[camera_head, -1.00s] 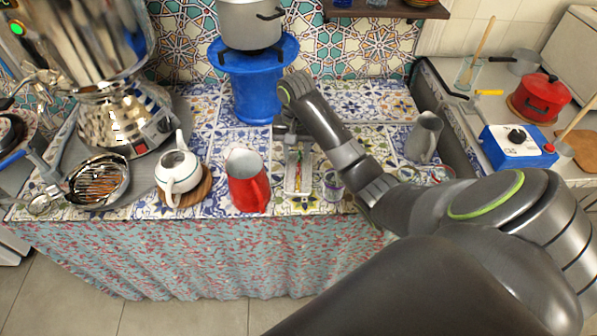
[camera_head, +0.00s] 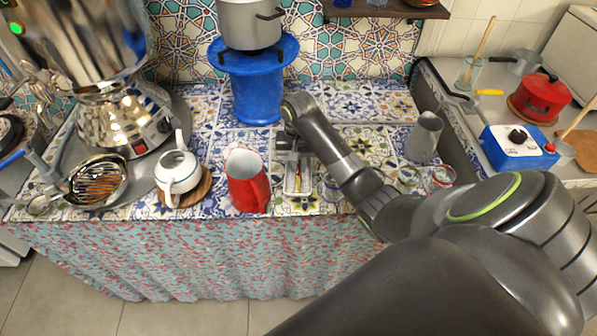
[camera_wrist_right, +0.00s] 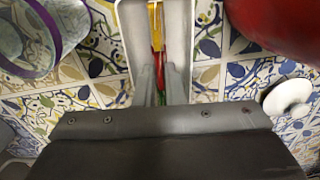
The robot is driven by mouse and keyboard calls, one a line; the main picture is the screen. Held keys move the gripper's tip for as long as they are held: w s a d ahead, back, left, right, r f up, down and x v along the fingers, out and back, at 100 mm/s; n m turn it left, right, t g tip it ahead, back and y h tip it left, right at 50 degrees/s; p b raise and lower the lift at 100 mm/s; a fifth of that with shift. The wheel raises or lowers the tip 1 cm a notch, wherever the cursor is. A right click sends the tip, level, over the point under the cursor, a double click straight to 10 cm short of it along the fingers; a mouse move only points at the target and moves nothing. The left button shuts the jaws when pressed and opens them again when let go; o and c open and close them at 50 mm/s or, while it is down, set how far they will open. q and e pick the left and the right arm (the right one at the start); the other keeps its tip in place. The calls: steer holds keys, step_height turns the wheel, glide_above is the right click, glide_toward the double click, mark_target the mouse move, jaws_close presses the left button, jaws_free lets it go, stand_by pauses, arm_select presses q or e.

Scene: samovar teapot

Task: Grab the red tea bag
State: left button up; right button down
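The red tea bag (camera_wrist_right: 159,66) lies in a narrow white tray (camera_wrist_right: 135,18), in line with a yellow tea bag (camera_wrist_right: 155,25) and a bit of green. In the head view the tray (camera_head: 290,190) stands on the tiled counter, right of the red pitcher. My right gripper (camera_head: 294,167) reaches down into the tray's far part. In the right wrist view its two fingers (camera_wrist_right: 160,80) stand apart, one on each side of the red bag. Whether they touch it I cannot tell. My left gripper is not in view.
A red pitcher (camera_head: 247,181) stands close left of the tray, and a purple-rimmed glass (camera_wrist_right: 45,40) stands on its other side. A white teapot (camera_head: 177,172), a samovar (camera_head: 105,115) and a blue stand (camera_head: 255,85) are further off. A grey pitcher (camera_head: 424,138) stands right.

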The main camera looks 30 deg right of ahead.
mark_target(299, 167)
steer(key=shift+r, duration=0.1)
stand_by(0.5)
steer(key=shift+r, duration=0.3)
step_height(299, 167, up, 5)
steer(key=shift+r+p, duration=0.15)
steer(key=shift+p, duration=0.4)
step_height(299, 167, up, 2)
steer(key=shift+r+p, duration=0.1)
steer(key=shift+p, duration=1.05)
steer(key=shift+r+p, duration=0.85)
steer(key=shift+p, duration=0.05)
